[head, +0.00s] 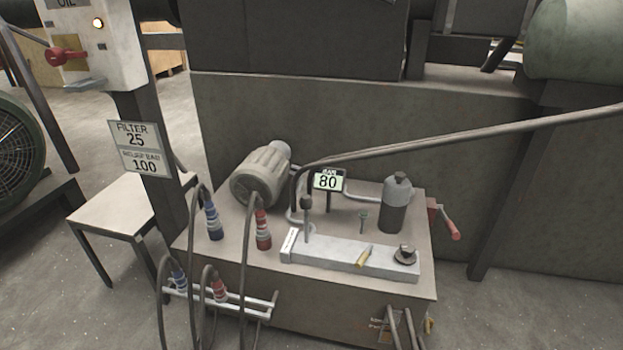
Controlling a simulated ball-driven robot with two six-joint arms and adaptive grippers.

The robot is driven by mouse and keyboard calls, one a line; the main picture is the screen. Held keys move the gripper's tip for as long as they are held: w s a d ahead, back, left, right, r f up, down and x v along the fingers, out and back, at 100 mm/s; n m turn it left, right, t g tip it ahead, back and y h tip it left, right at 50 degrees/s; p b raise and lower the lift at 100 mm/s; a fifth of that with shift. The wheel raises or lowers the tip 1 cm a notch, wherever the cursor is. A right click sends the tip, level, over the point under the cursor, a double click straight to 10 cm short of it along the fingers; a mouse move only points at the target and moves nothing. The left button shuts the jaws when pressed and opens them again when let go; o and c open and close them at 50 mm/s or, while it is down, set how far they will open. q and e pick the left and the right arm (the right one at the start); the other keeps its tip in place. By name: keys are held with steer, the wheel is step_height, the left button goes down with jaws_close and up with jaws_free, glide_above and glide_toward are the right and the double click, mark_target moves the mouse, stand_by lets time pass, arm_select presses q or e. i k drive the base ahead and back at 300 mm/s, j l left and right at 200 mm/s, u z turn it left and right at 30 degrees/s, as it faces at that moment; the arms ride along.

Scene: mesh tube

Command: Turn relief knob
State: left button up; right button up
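A dark round knob (405,254) sits on the right end of a long light-grey block (335,258) on top of the hydraulic unit (400,290). It looks like the relief knob, but no label on it can be read. A small brass-coloured piece (363,257) lies on the block to the left of the knob. A lever with a dark ball top (306,204) stands near the block's left end. A small display (328,182) behind the block reads 80. Neither of my grippers is in view.
A grey bottle-shaped tank (396,203) stands behind the knob, and a red handle (448,223) juts out at the right. A motor (262,175), hoses and blue (213,221) and red couplings (263,230) crowd the left. A white table (125,205) stands further left.

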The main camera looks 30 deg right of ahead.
mark_target(406, 256)
steer(key=z, duration=1.6)
